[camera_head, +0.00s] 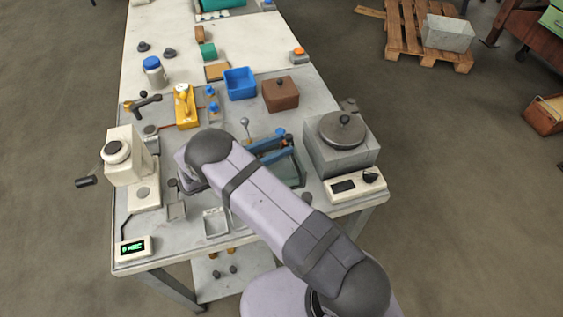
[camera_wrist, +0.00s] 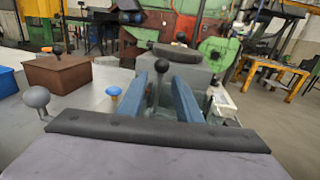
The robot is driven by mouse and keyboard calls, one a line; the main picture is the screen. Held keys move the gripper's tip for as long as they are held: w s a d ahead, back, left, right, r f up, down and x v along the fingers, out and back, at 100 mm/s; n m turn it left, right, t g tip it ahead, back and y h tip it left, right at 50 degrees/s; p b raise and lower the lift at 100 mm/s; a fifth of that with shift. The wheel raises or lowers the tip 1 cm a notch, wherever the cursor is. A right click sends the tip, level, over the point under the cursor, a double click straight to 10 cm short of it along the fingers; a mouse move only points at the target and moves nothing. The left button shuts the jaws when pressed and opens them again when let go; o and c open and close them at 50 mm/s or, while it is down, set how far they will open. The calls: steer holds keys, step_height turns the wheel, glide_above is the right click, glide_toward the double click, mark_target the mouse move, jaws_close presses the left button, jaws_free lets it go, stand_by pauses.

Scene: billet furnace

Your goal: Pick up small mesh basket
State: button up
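My gripper (camera_head: 272,148) reaches over the bench beside a teal-sided glassy tank (camera_head: 290,170). In the wrist view its two blue fingers (camera_wrist: 162,88) stand apart with a clear gap. A thin stem with a black ball knob (camera_wrist: 161,66) shows between the fingers; I see no finger touching it. Its lower end is hidden, and I cannot tell whether it belongs to the mesh basket. No mesh can be made out for certain. A small pale square tray (camera_head: 216,222) sits near the front edge, left of my arm.
A grey furnace box with a round lid (camera_head: 343,130) stands right of my gripper. A brown lidded box (camera_head: 280,94) and a blue bin (camera_head: 240,83) stand behind. A grey ball-topped stem (camera_head: 244,122) and a blue-orange knob (camera_wrist: 115,92) stand close by. My arm hides some bench.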

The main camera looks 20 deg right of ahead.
steer(key=shift+w+d, duration=0.15)
steer(key=shift+d, duration=0.65)
jaws_close()
steer(key=shift+r, duration=0.15)
step_height(320, 180, up, 10)
steer(key=b, duration=0.2)
steer(key=shift+f, duration=0.2)
